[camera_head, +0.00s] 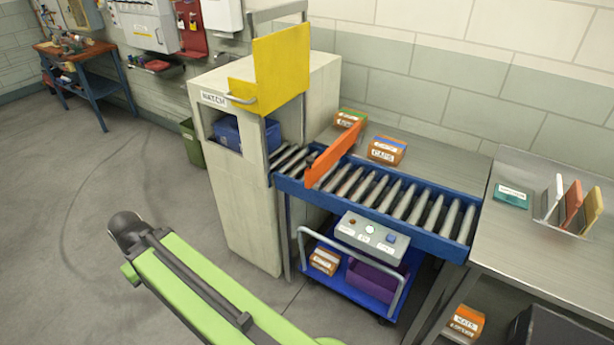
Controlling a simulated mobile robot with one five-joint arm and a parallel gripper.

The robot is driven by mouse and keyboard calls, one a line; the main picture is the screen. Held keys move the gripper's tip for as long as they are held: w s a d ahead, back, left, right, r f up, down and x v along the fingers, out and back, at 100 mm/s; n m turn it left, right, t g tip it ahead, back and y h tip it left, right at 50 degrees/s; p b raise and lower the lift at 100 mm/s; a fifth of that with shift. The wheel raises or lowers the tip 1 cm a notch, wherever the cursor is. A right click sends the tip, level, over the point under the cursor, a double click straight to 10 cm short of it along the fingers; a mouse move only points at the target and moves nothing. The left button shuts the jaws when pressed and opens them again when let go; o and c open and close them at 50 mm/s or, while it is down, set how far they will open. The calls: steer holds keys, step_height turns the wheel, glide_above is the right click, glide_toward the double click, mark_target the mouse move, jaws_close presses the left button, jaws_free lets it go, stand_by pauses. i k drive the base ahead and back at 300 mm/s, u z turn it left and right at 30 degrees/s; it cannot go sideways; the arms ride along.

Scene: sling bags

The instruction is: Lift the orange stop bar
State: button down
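The orange stop bar (334,155) is a flat orange plate. It stands on edge, slanting across the blue-framed roller conveyor (388,196) near the hatch end, and looks lowered close to the rollers. A small dark part shows at its left end, by the conveyor's near rail. My green arm (195,285) reaches up from the bottom toward the left, over the floor and well apart from the bar. Its dark far end (125,228) is a rounded joint. I see no gripper fingers, and nothing touches the bar.
A cream cabinet marked HATCH (235,200) has its yellow door (280,70) raised, with a blue bin (228,132) inside. An orange box (387,150) sits behind the rollers. A trolley (375,280) stands below the conveyor. A steel table (540,240) is at right. Left floor is clear.

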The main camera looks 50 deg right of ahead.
mark_target(316, 169)
steer(key=u, duration=1.45)
steer(key=k, duration=1.05)
steer(key=z, duration=0.55)
